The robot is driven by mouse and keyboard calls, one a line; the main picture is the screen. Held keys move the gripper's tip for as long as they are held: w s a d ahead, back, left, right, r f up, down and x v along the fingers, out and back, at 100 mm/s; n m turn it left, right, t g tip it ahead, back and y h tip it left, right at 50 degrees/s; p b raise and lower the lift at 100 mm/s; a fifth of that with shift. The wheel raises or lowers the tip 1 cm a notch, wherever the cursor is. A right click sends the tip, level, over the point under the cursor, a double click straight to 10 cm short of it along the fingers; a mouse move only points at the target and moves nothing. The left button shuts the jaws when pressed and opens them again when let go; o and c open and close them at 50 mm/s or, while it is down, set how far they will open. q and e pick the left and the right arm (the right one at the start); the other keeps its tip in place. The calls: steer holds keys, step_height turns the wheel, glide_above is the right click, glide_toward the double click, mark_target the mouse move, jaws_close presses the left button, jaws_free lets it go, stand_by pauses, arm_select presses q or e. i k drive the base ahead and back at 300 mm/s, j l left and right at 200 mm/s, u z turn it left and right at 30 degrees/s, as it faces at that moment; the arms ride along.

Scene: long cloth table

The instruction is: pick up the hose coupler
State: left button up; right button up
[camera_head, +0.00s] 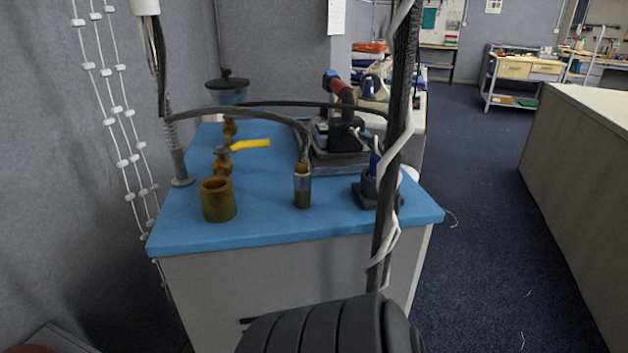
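I cannot pick out the hose coupler for sure. A dark hose (250,113) arches over a blue-topped bench and runs down to a short cylinder (303,187), grey above and olive below, upright near the front edge. Left of it stands a brown, open-topped cylindrical fitting (218,200). Behind that is a brass valve (222,162) with a yellow lever (250,144). No long cloth table shows. Neither of my grippers is in view.
The blue bench top (270,232) is clear along its front edge. A dark upright cable bundle (404,70) with white cord crosses its right side. A black ribbed object (320,328) fills the bottom middle. Open carpet (475,220) lies right, before a beige cabinet (590,170).

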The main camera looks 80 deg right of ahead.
mark_target(301, 174)
steer(key=k+l+z, duration=0.1)
steer(key=z, duration=2.4)
